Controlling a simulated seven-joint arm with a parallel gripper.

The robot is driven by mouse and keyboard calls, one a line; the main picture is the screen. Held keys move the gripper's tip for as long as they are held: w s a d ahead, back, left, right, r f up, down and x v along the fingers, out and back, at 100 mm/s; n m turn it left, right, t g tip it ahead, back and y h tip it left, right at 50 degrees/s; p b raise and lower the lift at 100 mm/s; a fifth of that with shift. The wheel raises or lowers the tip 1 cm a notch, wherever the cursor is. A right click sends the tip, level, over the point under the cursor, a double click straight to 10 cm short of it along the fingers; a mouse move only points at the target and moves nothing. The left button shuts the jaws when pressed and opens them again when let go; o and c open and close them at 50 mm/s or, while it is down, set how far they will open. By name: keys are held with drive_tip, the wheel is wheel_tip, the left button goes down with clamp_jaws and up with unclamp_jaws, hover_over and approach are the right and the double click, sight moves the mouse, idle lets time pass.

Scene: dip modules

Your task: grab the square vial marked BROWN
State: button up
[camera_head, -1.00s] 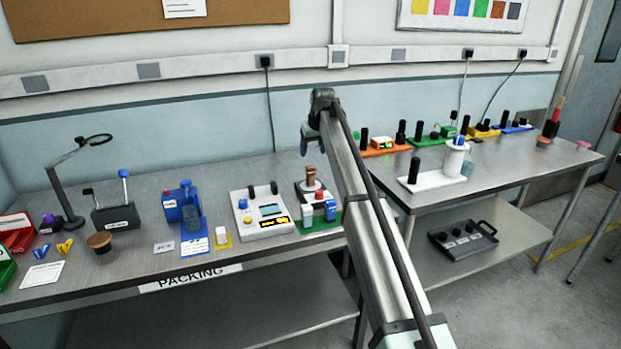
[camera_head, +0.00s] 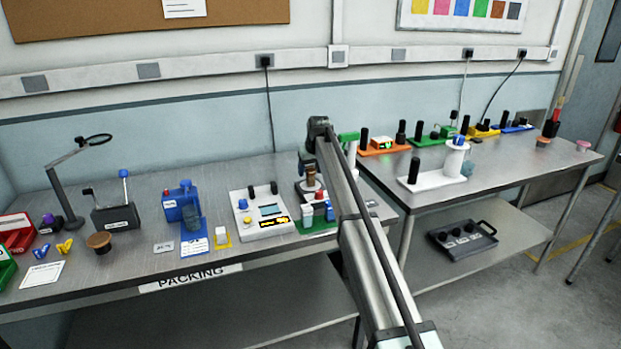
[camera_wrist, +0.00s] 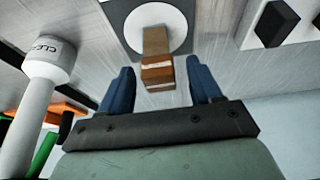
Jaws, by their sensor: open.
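A square brown vial (camera_wrist: 157,72) with a pale band stands out in the wrist view, over a white round disc (camera_wrist: 178,25). I cannot read any name on it. In the head view the brown vial (camera_head: 311,177) is small and partly hidden by my gripper (camera_head: 307,163), which is right above it. In the wrist view the two blue fingers of my gripper (camera_wrist: 158,84) are apart, one on each side of the vial's near end. Gaps show on both sides, so the fingers do not appear to touch it.
A white post (camera_wrist: 42,80) with partly visible lettering stands to the left in the wrist view. Red and blue blocks (camera_head: 325,208) sit close in front of the vial in the head view. A white control box (camera_head: 262,212) stands to the left.

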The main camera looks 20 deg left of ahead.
drive_tip(key=c, duration=1.1)
drive_tip(key=shift+c, duration=0.2)
drive_tip(key=shift+r, duration=0.15)
